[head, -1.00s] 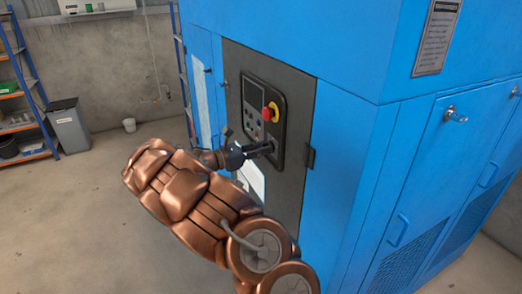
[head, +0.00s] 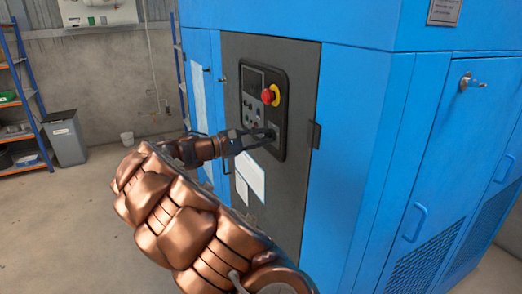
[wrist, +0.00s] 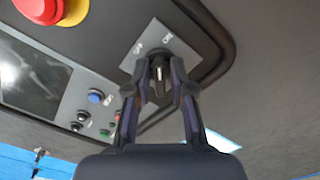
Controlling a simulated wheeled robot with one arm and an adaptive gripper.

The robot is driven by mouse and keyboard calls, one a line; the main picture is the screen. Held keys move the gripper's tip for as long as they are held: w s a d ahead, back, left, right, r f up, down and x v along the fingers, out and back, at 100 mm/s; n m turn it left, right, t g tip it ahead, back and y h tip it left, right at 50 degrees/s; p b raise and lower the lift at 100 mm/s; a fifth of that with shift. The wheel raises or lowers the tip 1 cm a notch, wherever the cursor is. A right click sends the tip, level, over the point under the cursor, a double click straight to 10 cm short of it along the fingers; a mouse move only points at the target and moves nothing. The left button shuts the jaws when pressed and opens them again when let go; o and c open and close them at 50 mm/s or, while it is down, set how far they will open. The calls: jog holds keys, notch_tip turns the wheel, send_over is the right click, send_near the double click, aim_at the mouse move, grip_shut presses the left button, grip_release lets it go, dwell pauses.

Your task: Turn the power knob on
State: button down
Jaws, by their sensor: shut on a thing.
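The black power knob (wrist: 158,75) sits on a small grey plate (wrist: 168,42) at the corner of the control panel in the wrist view. My gripper (wrist: 159,88) is shut on it, with one finger on each side. The knob's pale pointer line faces down the picture, between the fingers. In the head view, my gripper (head: 268,135) reaches the lower right of the black control panel (head: 282,85) on the blue cabinet, and its fingers largely hide the knob there.
A red emergency button (head: 268,96) on a yellow base sits above the knob. Small buttons (wrist: 96,97) and a dark screen (wrist: 30,75) are beside it. A grey bin (head: 65,140) and shelving stand far left.

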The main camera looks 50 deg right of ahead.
jog(key=m+b, duration=0.2)
jog(key=b, duration=0.1)
jog(key=m+b, duration=0.6)
jog(key=shift+f, duration=0.3)
jog(key=shift+r, duration=0.15)
jog(key=c, duration=1.2)
grip_release()
jog(key=v, duration=1.2)
